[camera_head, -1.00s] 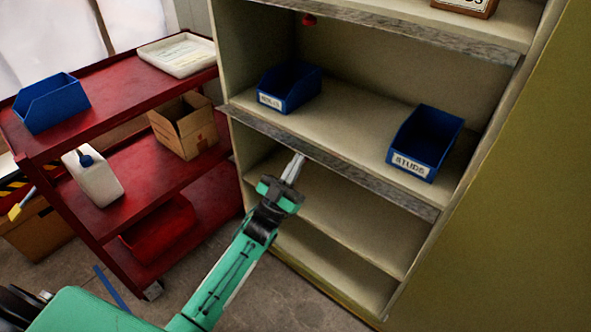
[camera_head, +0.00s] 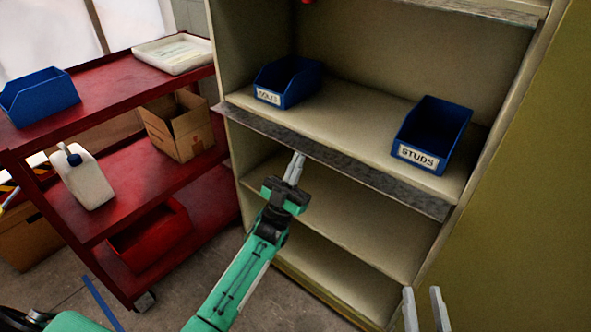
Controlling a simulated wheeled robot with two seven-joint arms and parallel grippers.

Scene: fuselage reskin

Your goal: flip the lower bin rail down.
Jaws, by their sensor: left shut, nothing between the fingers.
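The lower bin rail (camera_head: 365,176) is a long grey strip along the front edge of the shelf that holds two blue bins. My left gripper (camera_head: 296,160) is shut and empty, its fingertips close to the lower edge of this rail, left of its middle. I cannot tell whether they touch it. My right gripper (camera_head: 425,300) shows only its two fingers at the bottom right, apart and empty, well below the rail.
The BOLTS bin (camera_head: 287,82) and the STUDS bin (camera_head: 432,135) stand on the shelf behind the rail. An upper grey rail (camera_head: 480,12) crosses the top. A red cart (camera_head: 105,85) with a blue bin, jug and carton stands left. The lower shelves look empty.

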